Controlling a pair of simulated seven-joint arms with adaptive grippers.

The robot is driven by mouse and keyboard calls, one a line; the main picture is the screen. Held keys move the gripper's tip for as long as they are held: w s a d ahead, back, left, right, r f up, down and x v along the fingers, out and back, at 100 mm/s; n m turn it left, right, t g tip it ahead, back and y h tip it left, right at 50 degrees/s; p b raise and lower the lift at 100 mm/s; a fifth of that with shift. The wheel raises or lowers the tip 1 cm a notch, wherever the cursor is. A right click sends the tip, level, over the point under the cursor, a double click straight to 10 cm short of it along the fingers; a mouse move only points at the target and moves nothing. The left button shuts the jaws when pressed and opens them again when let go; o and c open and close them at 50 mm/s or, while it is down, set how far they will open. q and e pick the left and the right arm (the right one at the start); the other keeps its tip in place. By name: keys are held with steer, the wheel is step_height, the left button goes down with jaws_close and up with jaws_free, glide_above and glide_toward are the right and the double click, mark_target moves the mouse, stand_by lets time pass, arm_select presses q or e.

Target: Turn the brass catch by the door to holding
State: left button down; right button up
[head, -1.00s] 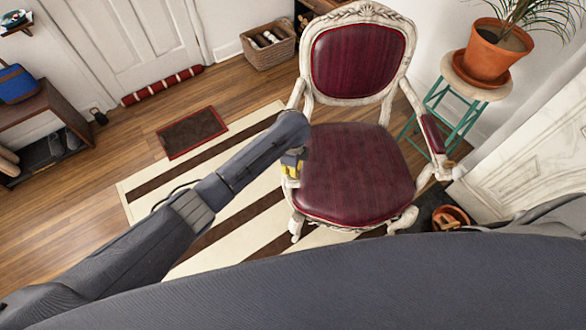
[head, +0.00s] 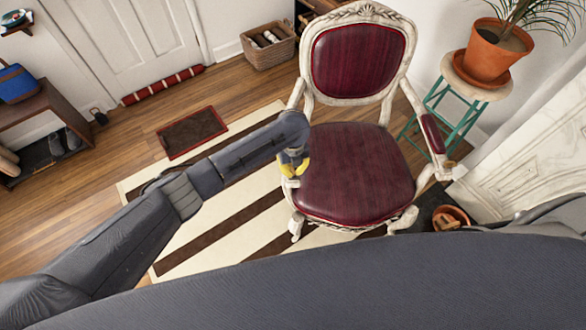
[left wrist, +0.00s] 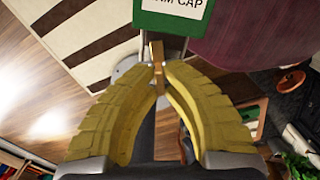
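The small brass catch (left wrist: 158,66) stands up in the left wrist view, below a green plate with a white label that reads partly "CAP". The catch lies between the tips of my left gripper (left wrist: 159,72), whose yellow fingers come together on it. In the head view my left gripper (head: 294,166) points down at the front left of the chair (head: 352,172), by its arm support. The catch is too small or hidden to make out there. My right gripper is not in view.
The red-seated chair stands on a striped rug (head: 215,235). A potted plant (head: 487,52) rests on a green-legged stool (head: 468,78) at right. A white door (head: 125,40), a basket (head: 268,46) and a bench (head: 45,110) are farther back. A terracotta pot (head: 450,217) sits right of the chair.

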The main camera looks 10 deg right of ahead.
mark_target(293, 169)
arm_select(q)
steer(key=shift+m, duration=1.3)
steer(key=c, duration=1.5)
jaws_free()
steer(key=shift+r, duration=5.95)
